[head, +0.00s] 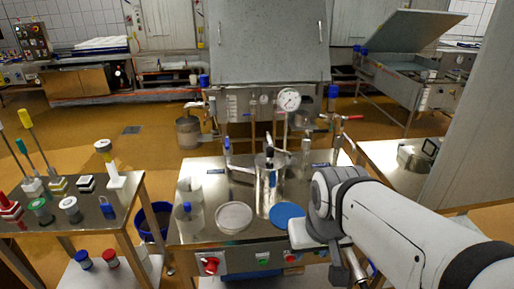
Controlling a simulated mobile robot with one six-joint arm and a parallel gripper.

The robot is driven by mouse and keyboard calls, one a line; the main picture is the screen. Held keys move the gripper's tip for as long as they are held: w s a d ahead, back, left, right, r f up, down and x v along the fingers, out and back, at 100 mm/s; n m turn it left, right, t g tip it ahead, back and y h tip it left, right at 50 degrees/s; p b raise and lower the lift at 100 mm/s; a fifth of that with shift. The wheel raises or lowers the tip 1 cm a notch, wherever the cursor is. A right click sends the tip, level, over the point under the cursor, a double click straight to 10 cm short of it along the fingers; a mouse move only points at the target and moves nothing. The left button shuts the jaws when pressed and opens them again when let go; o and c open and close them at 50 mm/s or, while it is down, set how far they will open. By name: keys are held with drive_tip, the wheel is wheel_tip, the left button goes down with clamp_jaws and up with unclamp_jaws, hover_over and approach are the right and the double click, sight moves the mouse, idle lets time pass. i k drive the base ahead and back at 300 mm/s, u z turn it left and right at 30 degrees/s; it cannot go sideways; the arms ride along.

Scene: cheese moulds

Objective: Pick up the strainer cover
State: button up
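A round whitish disc or shallow dish (233,217) lies on the steel table (210,236), left of centre. A flat blue disc (284,214) lies to its right. I cannot tell for certain which of these is the strainer cover. My arm reaches in from the right, and my gripper (311,233) is at the table's right front, close beside the blue disc. Its fingers are not clearly seen, so I cannot tell whether they are open or shut. The arm's end hides part of the table there.
A shiny metal cylinder (270,182) stands behind the discs, and a clear container (189,208) stands at left. A gauge (289,99) rises behind. Red (210,265) and green (264,258) knobs are on the front panel. A side table (92,215) with brushes stands left.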

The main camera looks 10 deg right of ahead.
sight(269, 161)
drive_tip(key=z, duration=2.55)
drive_tip(key=k, duration=1.1)
drive_tip(key=u, duration=2.1)
drive_tip(key=i, duration=1)
drive_tip(key=u, duration=0.05)
